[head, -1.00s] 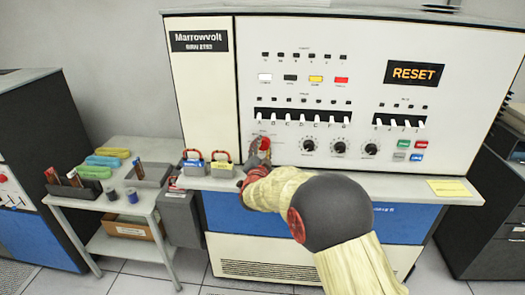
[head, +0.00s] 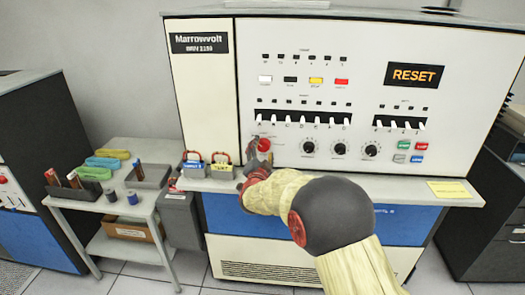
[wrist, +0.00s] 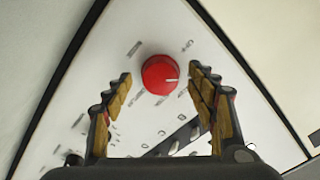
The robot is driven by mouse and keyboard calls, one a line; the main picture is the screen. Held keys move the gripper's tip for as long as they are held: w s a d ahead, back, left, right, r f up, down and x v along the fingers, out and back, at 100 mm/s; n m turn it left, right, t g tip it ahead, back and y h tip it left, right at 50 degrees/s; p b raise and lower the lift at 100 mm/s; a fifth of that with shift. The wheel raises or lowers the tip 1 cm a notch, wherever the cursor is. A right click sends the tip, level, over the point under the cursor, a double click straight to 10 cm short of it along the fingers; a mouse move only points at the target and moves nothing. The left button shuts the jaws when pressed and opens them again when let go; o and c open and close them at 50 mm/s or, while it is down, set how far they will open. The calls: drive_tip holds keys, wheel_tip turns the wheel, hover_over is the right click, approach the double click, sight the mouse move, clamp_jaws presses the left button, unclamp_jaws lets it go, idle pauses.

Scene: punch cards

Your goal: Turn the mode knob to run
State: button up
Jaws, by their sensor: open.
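The red mode knob (wrist: 160,73) is on the white panel, and in the head view it shows as a red disc (head: 264,145) at the panel's lower left. In the wrist view a short white pointer line on it points right. Small labels surround it, too blurred to read. My gripper (head: 251,163) is open just below the knob in the head view. In the wrist view its fingers lie on either side of the knob with gaps, and it looks clear of them. A lit display (head: 414,75) reads RESET.
White switches (head: 303,120) and several black knobs (head: 340,149) are to the right on the panel. Two padlock-like red-handled blocks (head: 222,168) stand on the ledge near my gripper. A side cart (head: 125,208) holds trays and spools.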

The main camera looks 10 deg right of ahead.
drive_tip(key=v, duration=1.1)
drive_tip(key=shift+s, duration=0.25)
